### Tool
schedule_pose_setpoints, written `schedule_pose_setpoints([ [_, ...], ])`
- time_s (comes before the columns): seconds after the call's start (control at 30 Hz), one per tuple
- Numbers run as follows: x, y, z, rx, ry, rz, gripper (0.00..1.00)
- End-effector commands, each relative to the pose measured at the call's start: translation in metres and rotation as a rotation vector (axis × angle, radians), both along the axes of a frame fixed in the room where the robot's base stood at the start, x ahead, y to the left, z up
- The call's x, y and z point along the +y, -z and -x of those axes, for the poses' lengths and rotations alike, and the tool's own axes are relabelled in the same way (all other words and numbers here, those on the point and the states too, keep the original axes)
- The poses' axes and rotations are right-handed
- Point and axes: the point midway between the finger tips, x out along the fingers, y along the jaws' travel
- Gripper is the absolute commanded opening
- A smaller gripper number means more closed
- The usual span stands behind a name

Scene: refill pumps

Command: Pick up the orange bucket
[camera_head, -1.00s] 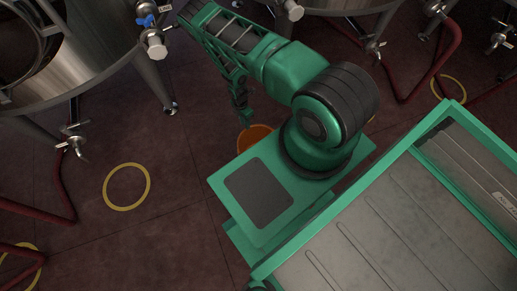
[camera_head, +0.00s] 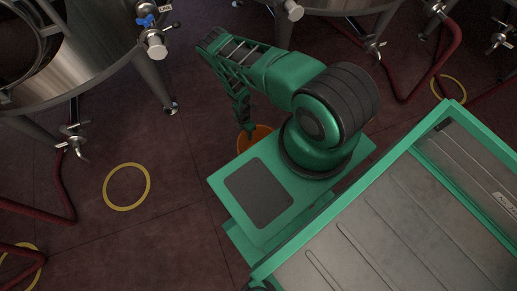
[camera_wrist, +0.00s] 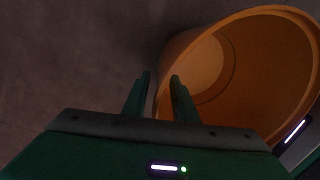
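The orange bucket (camera_head: 262,131) stands on the floor just beyond my green base, which hides part of it. In the wrist view the bucket (camera_wrist: 262,75) fills the right side, and I look into its empty inside. My gripper (camera_wrist: 161,82) is open, with a gap between its two fingers. The left finger is outside the bucket, and the right finger overlaps its opening. The bucket's left wall shows between them; I cannot tell whether either finger touches it. In the head view my gripper (camera_head: 246,126) points down at the bucket's left side.
A steel tank (camera_head: 85,50) on legs stands at the upper left, with a valve (camera_head: 72,138) and a red hose (camera_head: 62,190). More tanks (camera_head: 340,5) and red hoses (camera_head: 440,60) are at the top right. A yellow ring (camera_head: 127,187) marks bare floor at the left.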

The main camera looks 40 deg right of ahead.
Motion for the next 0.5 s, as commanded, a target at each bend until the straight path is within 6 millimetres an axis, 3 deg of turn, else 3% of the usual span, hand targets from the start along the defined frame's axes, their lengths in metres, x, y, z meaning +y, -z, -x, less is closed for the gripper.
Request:
schedule_pose_setpoints([
  [0.3,0.0000,0.0047,0.0008,0.000,0.000,0.000,0.26],
  [0.4,0.0001,0.0046,0.0008,0.000,0.000,0.000,0.02],
  [0.5,0.0001,0.0045,0.0008,0.000,0.000,0.000,0.00],
])
